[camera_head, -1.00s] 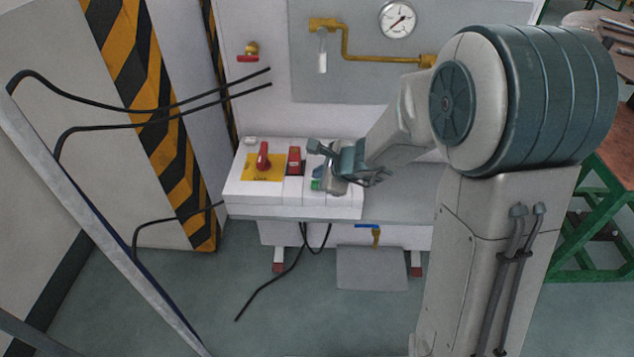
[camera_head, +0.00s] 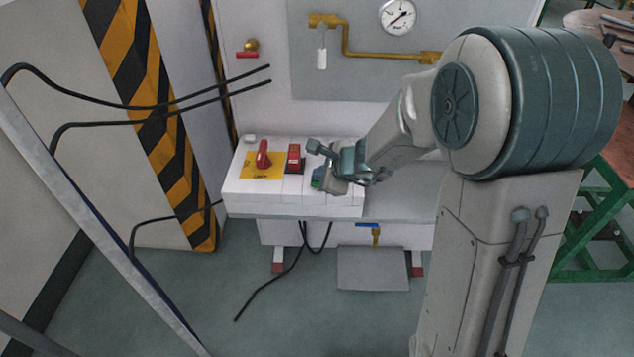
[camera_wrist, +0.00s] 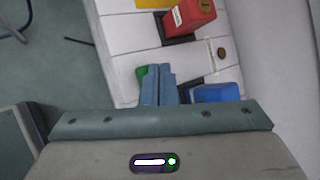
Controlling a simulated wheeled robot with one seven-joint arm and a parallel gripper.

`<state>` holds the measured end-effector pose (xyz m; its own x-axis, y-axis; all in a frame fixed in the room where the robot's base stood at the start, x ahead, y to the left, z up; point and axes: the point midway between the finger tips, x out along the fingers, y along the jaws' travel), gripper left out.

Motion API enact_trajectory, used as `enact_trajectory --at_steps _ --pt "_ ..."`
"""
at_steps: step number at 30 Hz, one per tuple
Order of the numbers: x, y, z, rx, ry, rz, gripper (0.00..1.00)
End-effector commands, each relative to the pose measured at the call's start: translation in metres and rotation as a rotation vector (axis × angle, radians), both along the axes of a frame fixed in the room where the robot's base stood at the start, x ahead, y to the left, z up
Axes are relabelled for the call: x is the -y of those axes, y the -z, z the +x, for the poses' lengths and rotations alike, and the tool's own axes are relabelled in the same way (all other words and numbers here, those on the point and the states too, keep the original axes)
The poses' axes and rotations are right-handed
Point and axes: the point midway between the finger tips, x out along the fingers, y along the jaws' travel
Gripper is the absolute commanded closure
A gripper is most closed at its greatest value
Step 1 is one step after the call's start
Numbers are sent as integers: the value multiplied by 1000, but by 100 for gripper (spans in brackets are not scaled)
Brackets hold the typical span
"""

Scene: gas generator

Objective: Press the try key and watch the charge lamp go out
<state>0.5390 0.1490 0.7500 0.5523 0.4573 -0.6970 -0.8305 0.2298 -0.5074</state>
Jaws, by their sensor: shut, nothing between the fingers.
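My gripper (camera_wrist: 158,86) is shut and empty, its fingertips low over the white control panel (camera_wrist: 125,45). A green key (camera_wrist: 141,76) shows just left of the fingertips, partly hidden by them. A blue key (camera_wrist: 216,92) sits to the right, partly hidden by my gripper's body. No label is readable, so I cannot tell which is the try key, nor whether the fingertips touch anything. A small brown round piece (camera_wrist: 221,53), possibly the charge lamp, looks unlit. In the head view my gripper (camera_head: 322,184) covers the panel's right part.
A red block-shaped switch (camera_wrist: 190,16) stands beyond the fingertips. A red rotary handle (camera_head: 263,155) on a yellow plate (camera_head: 245,167) is at the panel's left. A gauge (camera_head: 398,17) and brass pipe (camera_head: 380,58) are on the wall behind. Black cables hang at the left.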

Motion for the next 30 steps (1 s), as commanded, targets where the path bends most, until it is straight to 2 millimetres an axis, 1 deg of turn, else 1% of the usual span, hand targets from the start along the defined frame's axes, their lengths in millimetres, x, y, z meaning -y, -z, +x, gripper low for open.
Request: enact_trajectory --at_steps 8,30 --pt "0 -1 0 0 0 0 100" --pt "0 7 0 0 1 1 100"
